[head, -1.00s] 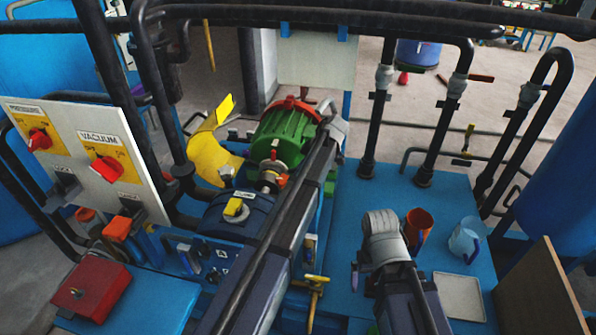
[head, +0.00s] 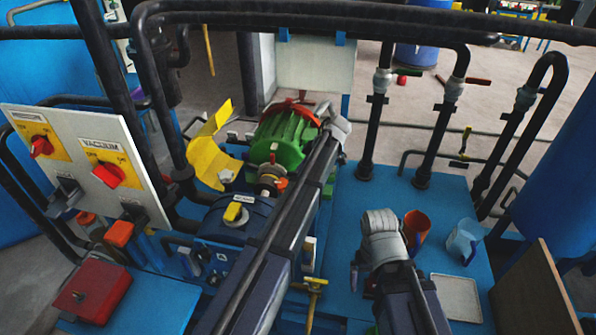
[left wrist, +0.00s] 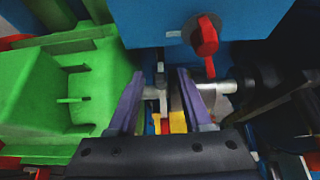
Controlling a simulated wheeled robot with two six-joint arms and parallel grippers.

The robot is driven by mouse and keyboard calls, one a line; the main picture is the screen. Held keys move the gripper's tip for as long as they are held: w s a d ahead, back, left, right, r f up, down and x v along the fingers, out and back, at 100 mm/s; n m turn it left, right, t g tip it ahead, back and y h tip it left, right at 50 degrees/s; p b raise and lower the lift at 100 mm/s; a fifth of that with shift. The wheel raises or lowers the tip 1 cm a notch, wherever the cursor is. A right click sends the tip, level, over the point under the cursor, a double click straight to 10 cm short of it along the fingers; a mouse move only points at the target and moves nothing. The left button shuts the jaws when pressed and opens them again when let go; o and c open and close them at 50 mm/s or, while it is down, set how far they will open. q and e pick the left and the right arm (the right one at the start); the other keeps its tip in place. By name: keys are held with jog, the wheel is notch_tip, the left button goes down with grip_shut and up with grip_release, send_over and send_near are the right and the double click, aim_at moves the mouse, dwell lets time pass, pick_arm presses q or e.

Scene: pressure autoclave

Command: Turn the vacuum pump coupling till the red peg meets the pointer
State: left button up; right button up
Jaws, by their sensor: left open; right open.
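The coupling (head: 270,180) sits between the green motor (head: 280,140) and the blue pump housing (head: 237,218) in the head view. An orange-red piece (head: 282,183) shows at its side; I cannot tell if it is the peg. The pointer is not clearly made out. My left gripper (left wrist: 160,78) is open in the left wrist view, its purple fingers on either side of a grey upright piece (left wrist: 162,95) by the shaft. Contact cannot be told. In the head view its fingers are hidden by my arm. My right gripper (head: 362,279) is open and empty over the blue deck.
A yellow curved guard (head: 212,160) stands left of the motor. The panel with red knobs (head: 85,160) is at the left. An orange cup (head: 416,228), a clear jug (head: 463,240) and a pale tray (head: 456,296) are on the deck at right. Black pipes (head: 370,130) rise behind.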

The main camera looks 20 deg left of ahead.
pick_arm(q)
jog(key=p+v, duration=0.4)
jog(key=v, duration=0.2)
dwell(0.3)
jog(key=s+d+m+h+p, duration=0.1)
jog(key=s+d+m, duration=0.3)
jog(key=s+m, duration=0.3)
jog(key=s+d+m+h+p, duration=0.1)
jog(key=s+d+m, duration=0.3)
jog(key=s+m, duration=0.4)
jog(key=s+d+m+h+p, duration=0.1)
jog(key=s+d+m+h, duration=0.2)
jog(key=s, duration=1.4)
jog(key=shift+s+d+m, duration=0.4)
jog(key=shift+d+m, duration=0.25)
jog(key=shift+m, duration=1.55)
